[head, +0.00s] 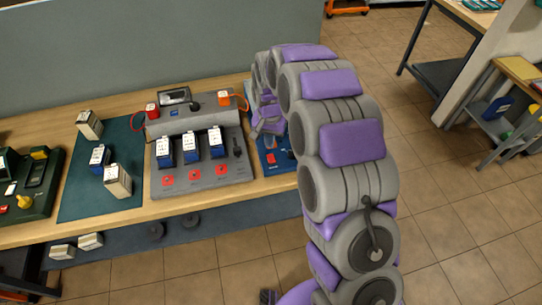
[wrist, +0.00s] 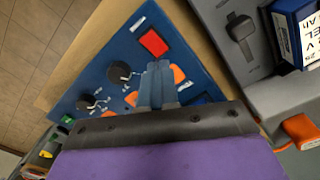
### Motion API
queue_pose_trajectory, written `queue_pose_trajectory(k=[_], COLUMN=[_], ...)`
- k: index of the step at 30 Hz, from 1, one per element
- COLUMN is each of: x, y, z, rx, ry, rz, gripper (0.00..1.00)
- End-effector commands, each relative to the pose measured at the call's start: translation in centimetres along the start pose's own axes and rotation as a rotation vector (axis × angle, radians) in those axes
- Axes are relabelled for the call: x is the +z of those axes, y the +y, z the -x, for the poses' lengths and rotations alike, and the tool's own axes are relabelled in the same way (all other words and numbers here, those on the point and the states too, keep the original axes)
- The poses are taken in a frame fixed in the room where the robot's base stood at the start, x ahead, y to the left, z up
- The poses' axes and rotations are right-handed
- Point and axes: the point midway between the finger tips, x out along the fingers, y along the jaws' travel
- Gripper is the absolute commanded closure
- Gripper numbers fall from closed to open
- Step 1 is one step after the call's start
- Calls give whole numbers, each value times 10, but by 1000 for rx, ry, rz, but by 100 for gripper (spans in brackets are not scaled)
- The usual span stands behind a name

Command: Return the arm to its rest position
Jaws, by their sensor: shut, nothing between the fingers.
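My arm (head: 350,150), grey with purple pads, arches up from the lower right of the head view and bends down toward the bench. My gripper (head: 268,128) is over the right end of the bench, above a blue panel (head: 270,158), partly hidden by the arm. In the wrist view the gripper's fingers (wrist: 158,83) are together and empty, in front of the same panel, which has a red square button (wrist: 153,42), black knobs and orange parts. I cannot tell whether the fingertips touch the panel.
Left of the gripper a grey charger station (head: 200,180) holds several blue-and-white batteries. More batteries stand on a teal mat (head: 75,200), beside a dark green device (head: 35,195). A grey wall (head: 150,45) rises behind the bench. The tiled floor (head: 450,200) on the right is open.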

Motion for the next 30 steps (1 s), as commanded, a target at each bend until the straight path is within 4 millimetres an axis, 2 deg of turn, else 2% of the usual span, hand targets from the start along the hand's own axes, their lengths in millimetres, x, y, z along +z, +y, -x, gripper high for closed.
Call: queue_pose_trajectory(k=[7, 23, 26, 30], x=[0, 0, 4, 21], y=[0, 0, 6, 28], z=[17, 18, 26, 50], rx=[1, 0, -1, 1], ry=[0, 0, -1, -12], rz=[0, 0, 5, 26], gripper=[100, 100, 100, 100])
